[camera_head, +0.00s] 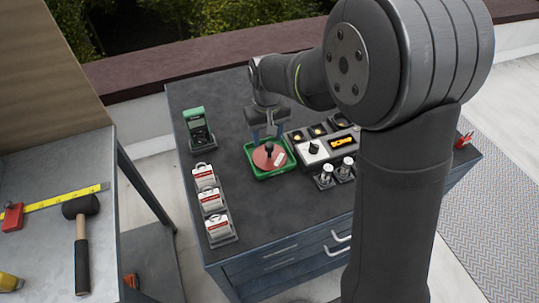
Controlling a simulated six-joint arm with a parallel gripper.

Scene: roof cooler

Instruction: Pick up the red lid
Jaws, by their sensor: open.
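The red lid (263,160) is a round disc with a dark knob on top. It lies in a green tray (286,172) on the dark top of the cabinet. A small pale label or patch shows on the lid's right side. My gripper (268,139) points down over the tray, just above the lid and around or close to its knob. The gripper is open. I cannot tell whether its fingers touch the knob.
A green meter (197,128) stands left of the tray. Several white-and-red packs (211,200) line the left edge. A control panel (314,153) and small jars (326,176) sit close on the right. A side bench (40,165) holds a mallet (82,245).

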